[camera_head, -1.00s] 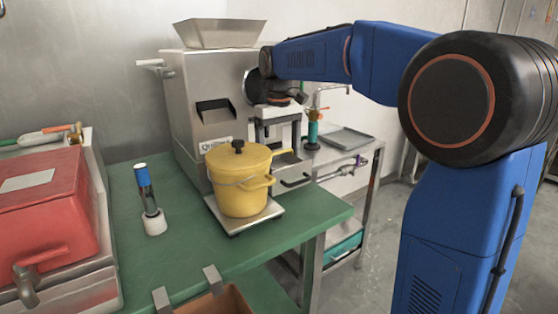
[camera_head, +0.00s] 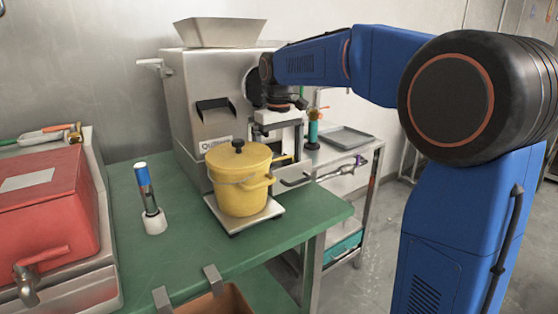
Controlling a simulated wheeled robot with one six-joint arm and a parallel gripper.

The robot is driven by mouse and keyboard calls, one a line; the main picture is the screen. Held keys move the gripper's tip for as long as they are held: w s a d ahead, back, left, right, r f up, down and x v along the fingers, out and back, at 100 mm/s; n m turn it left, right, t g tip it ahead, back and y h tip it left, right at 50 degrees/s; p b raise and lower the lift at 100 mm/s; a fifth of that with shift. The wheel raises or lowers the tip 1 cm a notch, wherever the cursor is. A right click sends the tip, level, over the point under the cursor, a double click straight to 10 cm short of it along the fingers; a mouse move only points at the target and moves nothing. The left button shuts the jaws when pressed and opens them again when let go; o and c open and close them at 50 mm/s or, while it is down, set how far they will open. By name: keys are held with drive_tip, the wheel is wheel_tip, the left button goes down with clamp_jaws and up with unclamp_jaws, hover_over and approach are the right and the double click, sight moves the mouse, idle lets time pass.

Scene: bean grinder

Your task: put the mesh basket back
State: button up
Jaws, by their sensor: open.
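I cannot make out a mesh basket in this view. My gripper (camera_head: 279,138) points down beside the right side of the steel grinder (camera_head: 200,85), behind the yellow pot (camera_head: 240,190). The gripper is open, but its fingertips are small and partly hidden by the pot and machine. I cannot tell what lies between or under the fingers. A curved metal handle (camera_head: 298,182) shows just below and right of the gripper; what it belongs to is unclear.
The yellow lidded pot stands on a small metal plate on the green table (camera_head: 190,245). A blue-topped tool stands in a white holder (camera_head: 154,222). A red box (camera_head: 45,205) sits at left. A steel side table (camera_head: 350,150) with a tray is behind.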

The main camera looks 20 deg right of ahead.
wheel_tip(320, 180, up, 12)
drive_tip(key=shift+f, duration=0.2)
idle(0.4)
